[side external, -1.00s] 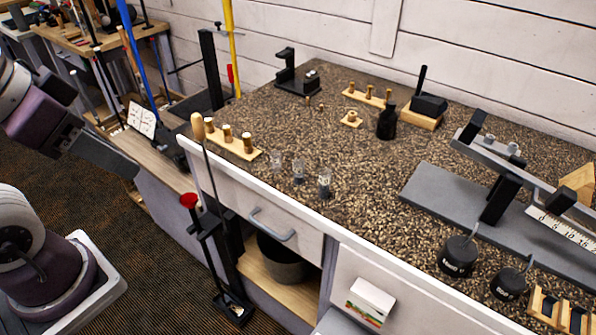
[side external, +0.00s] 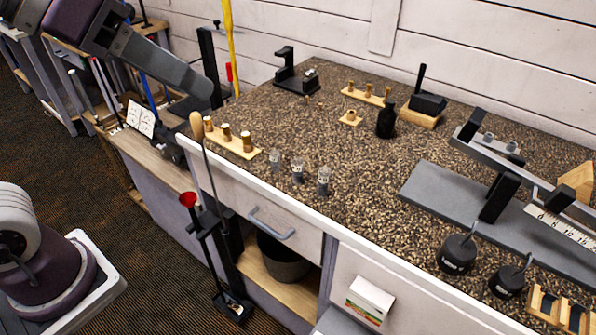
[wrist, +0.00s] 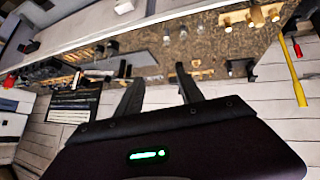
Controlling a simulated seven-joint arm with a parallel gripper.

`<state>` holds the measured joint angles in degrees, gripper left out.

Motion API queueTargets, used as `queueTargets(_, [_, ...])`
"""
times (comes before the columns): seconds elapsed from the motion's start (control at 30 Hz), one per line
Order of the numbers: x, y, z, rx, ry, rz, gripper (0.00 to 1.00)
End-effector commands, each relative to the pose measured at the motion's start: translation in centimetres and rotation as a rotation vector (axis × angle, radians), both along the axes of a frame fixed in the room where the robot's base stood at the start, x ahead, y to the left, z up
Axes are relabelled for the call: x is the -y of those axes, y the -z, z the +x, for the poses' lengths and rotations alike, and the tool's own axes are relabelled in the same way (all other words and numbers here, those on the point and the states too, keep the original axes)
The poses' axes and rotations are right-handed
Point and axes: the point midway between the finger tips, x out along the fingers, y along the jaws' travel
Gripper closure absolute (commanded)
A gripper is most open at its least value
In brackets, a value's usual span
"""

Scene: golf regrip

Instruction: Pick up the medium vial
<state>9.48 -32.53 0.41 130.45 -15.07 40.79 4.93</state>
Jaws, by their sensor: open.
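Three small clear glass vials with dark lower parts stand upright in a slanting row near the front edge of the speckled bench top (side external: 370,215). They are the left vial (side external: 275,158), the middle vial (side external: 298,171) and the right vial (side external: 323,181). The right one looks tallest and the left one smallest, so the middle one appears to be the medium vial. My gripper (wrist: 152,72) is open and empty in the wrist view. In the side view my arm's end is at the upper left, above and well apart from the vials.
A wooden block with brass pieces (side external: 232,140) stands left of the vials. A black bottle (side external: 386,120) is behind them, and a grey-based balance (side external: 455,210) is to the right. A wooden-handled shaft (side external: 197,125) and a yellow shaft (side external: 228,45) rise near the bench's left end.

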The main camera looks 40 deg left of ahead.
Motion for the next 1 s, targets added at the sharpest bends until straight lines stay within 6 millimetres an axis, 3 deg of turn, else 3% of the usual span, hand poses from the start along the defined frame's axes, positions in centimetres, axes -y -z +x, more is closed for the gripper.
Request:
queueTargets(0.1, [4.2,-2.4,4.6,0.107,0.030,-0.136,0.55])
queueTargets(0.27, [8.6,-4.9,12.2,0.266,-0.072,-0.299,0.55])
queueTargets(0.33, [9.5,-4.5,15.6,0.328,-0.183,-0.320,0.55])
queueTargets(0.43, [9.0,-2.2,18.7,0.403,-0.371,-0.255,0.55])
queueTargets(0.57, [7.1,1.5,19.3,0.480,-0.581,-0.060,0.55])
queueTargets(0.67, [5.4,3.6,17.7,0.539,-0.707,0.136,0.55])
queueTargets(0.77, [3.9,4.7,14.9,0.608,-0.807,0.366,0.55])
queueTargets(0.8, [3.4,8.2,15.1,0.600,-0.804,0.367,0.55])
queueTargets(1.0, [3.3,20.2,15.2,0.600,-0.808,0.351,0.55])
